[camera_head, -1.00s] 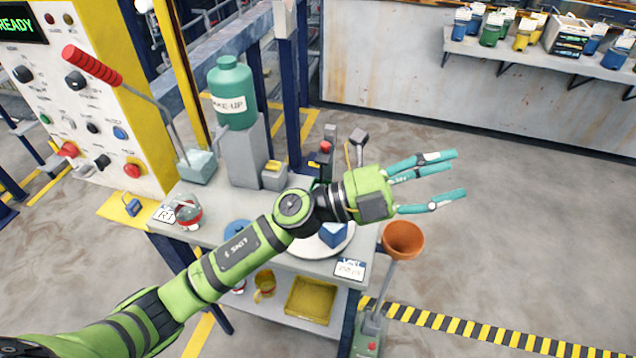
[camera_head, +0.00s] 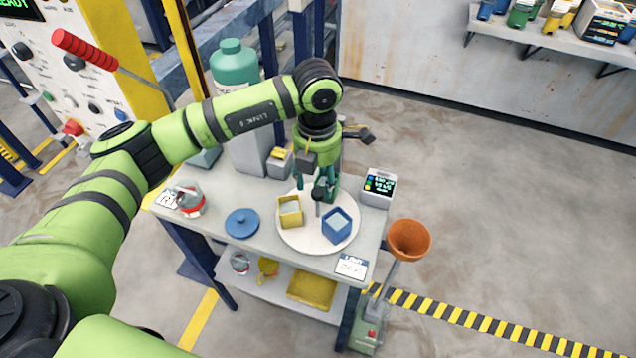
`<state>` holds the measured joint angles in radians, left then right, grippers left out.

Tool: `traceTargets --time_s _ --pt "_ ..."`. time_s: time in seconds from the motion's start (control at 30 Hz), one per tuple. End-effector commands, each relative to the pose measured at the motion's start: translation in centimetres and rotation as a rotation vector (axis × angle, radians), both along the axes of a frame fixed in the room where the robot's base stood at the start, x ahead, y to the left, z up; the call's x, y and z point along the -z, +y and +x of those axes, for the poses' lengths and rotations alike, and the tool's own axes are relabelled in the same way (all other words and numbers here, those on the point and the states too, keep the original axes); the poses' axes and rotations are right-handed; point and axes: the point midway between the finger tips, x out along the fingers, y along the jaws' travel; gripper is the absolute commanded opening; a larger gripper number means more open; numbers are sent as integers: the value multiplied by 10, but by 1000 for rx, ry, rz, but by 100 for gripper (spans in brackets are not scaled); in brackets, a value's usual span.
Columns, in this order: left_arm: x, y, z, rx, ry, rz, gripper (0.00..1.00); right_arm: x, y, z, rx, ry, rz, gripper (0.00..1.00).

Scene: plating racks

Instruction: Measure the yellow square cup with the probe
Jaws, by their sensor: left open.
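The yellow square cup (camera_head: 290,211) stands upright and open on a round white plate (camera_head: 300,241) on the table. A blue square cup (camera_head: 337,226) stands on the same plate to its right. My left gripper (camera_head: 320,190) points down just behind the two cups, with its teal fingers open. A dark, thin upright piece with a knobbed top (camera_head: 318,195), perhaps the probe, shows at the fingertips between the cups. I cannot tell whether the fingers touch it. My right gripper is not in view.
A small display box (camera_head: 378,187) stands right of the plate. A blue lid (camera_head: 242,223) and a red-and-glass jar (camera_head: 189,202) lie to the left. The green bottle (camera_head: 234,62) stands behind on a grey block. An orange funnel (camera_head: 408,240) stands beyond the table's right edge.

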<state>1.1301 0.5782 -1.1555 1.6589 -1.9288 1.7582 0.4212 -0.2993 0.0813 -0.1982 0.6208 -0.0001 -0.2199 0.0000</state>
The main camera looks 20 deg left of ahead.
Motion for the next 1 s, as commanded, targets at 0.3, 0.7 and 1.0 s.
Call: traceTargets --time_s 0.3,0.7,1.0 --pt "35 -1 0 0 0 -4 52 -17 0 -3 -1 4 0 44" --pt "38 -1 0 2 -1 -4 8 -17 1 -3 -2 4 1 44" --pt "38 0 -1 4 1 -4 0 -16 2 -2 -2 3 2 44"
